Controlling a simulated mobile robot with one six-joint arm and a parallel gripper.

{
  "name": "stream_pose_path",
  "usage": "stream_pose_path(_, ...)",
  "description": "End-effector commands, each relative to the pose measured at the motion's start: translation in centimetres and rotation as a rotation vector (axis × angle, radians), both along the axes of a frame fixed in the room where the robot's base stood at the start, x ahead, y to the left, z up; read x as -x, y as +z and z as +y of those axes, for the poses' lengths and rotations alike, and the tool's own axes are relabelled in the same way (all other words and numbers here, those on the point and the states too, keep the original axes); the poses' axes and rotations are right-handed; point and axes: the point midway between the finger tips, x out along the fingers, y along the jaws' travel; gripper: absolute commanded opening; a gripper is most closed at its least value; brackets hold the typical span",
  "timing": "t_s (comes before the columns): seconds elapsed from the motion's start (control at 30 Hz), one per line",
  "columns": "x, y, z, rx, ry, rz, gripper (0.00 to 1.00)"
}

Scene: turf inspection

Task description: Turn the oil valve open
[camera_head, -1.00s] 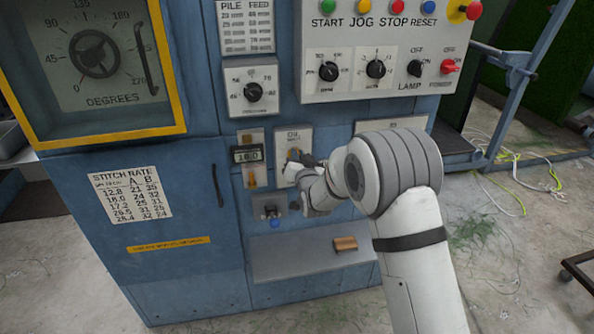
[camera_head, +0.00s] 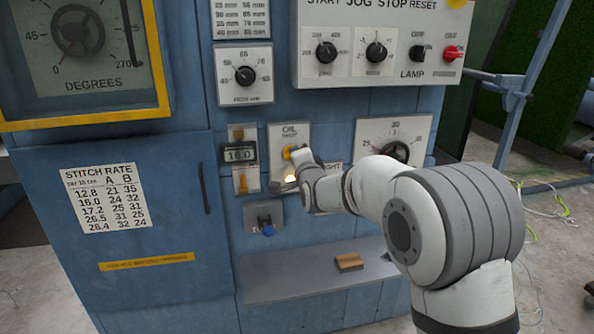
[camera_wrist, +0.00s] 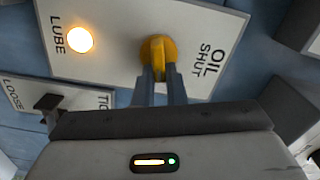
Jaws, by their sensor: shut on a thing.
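The oil valve is a yellow knob with a bar handle (camera_wrist: 158,56) on a light plate (camera_wrist: 108,62) marked OIL and SHUT, seen in the wrist view. It also shows in the head view as a small yellow spot (camera_head: 287,152), partly hidden by my gripper. My gripper (camera_wrist: 163,84) is shut on the handle, one grey finger on each side. The handle lies in line with the fingers. On the same plate a lamp marked LUBE (camera_wrist: 80,40) glows; it shows below the knob in the head view (camera_head: 290,178).
A LOOSE/TIGHT control (camera_wrist: 47,103) is close to my wrist. A digital readout (camera_head: 239,154) is left of the valve, a dial (camera_head: 396,150) right of it, and a blue-tipped lever (camera_head: 267,228) below. A ledge (camera_head: 300,275) with a brown block (camera_head: 348,262) juts out underneath.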

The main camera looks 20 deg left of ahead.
Motion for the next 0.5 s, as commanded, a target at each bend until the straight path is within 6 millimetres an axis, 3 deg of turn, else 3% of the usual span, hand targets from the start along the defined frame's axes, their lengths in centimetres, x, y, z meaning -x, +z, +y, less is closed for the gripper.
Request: stream_pose_path(0.5, -0.08, -0.58, -0.07, -0.230, -0.001, 0.141, 0.00)
